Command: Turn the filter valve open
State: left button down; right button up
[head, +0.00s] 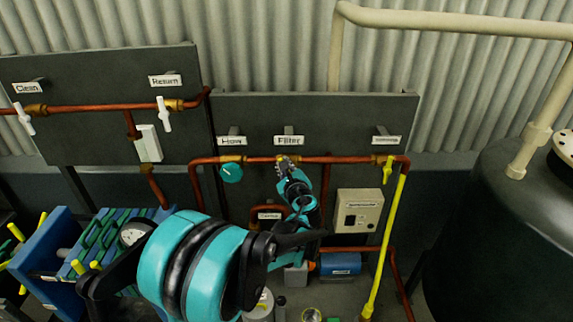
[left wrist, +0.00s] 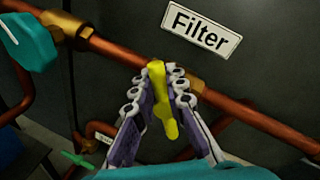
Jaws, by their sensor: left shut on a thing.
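The filter valve's yellow handle (left wrist: 162,97) shows in the left wrist view below the white Filter label (left wrist: 201,27), on a copper pipe. The handle points down and slightly right, across the pipe. My left gripper (left wrist: 161,88) is shut on the handle, with one finger on each side of it. In the head view my left gripper (head: 286,164) is at the pipe under the Filter label (head: 289,141), and it mostly hides the handle there. My right gripper is not in view.
Another yellow valve handle (head: 387,170) is to the right, above a yellow hose (head: 384,245). A beige control box (head: 358,211) is below right. A large dark tank (head: 500,220) stands far right.

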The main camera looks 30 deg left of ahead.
pick_arm(q)
jog(key=n+h, duration=0.1)
jog(key=n, duration=0.2)
jog(key=f+n+h, duration=0.1)
jog(key=n, duration=0.2)
jog(key=a+f+n+t+h+b, duration=0.1)
jog(key=n, duration=0.1)
jog(key=shift+s+a+f+n, duration=0.1)
jog(key=shift+s+f+n, duration=0.15)
jog(key=shift+s+n, duration=0.15)
jog(key=shift+h, duration=0.3)
dwell(0.3)
jog(key=c, duration=1.5)
grip_release()
jog(key=shift+w+f, duration=0.1)
jog(key=shift+c, duration=0.2)
jog(key=v, duration=1.2)
